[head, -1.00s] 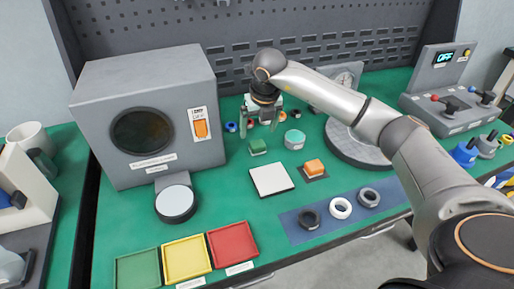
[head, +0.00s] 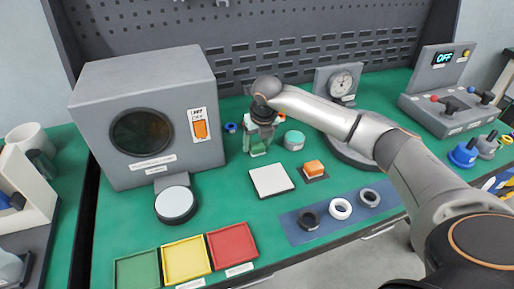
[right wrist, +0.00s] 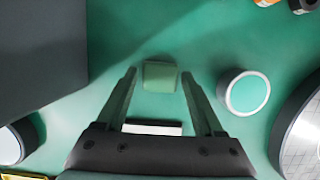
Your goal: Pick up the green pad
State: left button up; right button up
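The green pad (right wrist: 160,76) is a small green block lying on the green bench top. In the head view the green pad (head: 258,151) is partly hidden by my right gripper (head: 259,148). My right gripper points down over it. In the right wrist view the right gripper (right wrist: 159,74) is open, with one finger to each side of the pad and a visible gap on both sides. How far the fingertips are above the bench is hard to tell. My left gripper is not in view.
A teal-topped round container (head: 294,140) stands close to the right of the pad. A grey box with a round window (head: 140,130) stands to the left. A white square plate (head: 271,180) and an orange block (head: 314,168) lie in front.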

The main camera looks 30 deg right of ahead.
aim_at(256, 142)
grip_shut()
dwell(0.3)
jog(key=shift+r, duration=0.2)
jog(key=shift+r, duration=0.3)
notch_tip(256, 142, up, 2)
jog(key=shift+r, duration=0.1)
jog(key=s+d+r, duration=0.1)
jog(key=s+r, duration=0.9)
jog(key=s, duration=0.4)
jog(key=shift+d+b, duration=0.35)
